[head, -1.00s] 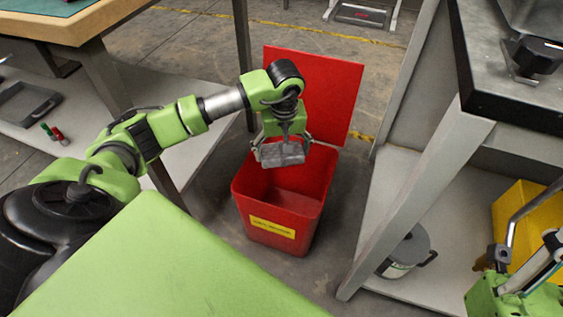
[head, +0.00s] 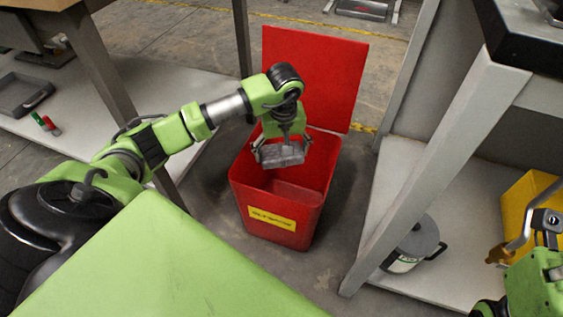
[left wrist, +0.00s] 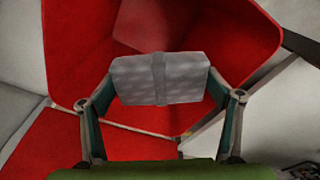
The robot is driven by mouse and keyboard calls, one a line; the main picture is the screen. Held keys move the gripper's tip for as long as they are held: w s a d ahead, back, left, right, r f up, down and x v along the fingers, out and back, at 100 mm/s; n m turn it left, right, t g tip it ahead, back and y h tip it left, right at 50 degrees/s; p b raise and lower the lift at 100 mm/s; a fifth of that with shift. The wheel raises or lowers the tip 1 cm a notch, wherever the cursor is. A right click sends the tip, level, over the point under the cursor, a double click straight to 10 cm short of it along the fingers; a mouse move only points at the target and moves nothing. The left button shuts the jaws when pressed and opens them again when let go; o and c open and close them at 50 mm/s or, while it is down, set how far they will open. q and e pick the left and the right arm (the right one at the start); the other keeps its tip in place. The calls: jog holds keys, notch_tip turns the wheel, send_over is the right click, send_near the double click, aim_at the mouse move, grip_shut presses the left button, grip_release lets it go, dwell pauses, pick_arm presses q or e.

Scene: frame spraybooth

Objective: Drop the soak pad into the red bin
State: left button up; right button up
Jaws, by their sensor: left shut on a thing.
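The soak pad (head: 281,154) is a grey, quilted block with a band around its middle. My left gripper (head: 282,150) is shut on it and holds it over the open mouth of the red bin (head: 272,217). In the left wrist view the pad (left wrist: 135,80) sits between the two fingers, with the red bin (left wrist: 225,40) around and below it. The bin has a yellow label on its front, and its lid (head: 315,75) stands open behind. The part of the bin floor that shows looks bare. My right gripper (head: 505,250) is at the right edge, partly cut off.
A bench with a grey lower shelf (head: 130,95) stands left of the bin, holding a dark tray (head: 22,93) and small red and green items. A bench leg (head: 430,170) stands to the right, with a grey pot (head: 412,250) and a yellow container (head: 525,205) on the shelf.

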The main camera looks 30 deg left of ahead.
pick_arm(q)
jog(key=o, duration=1.1)
jog(key=shift+c, duration=0.2)
notch_tip(320, 180, up, 12)
jog(key=s+d, duration=0.1)
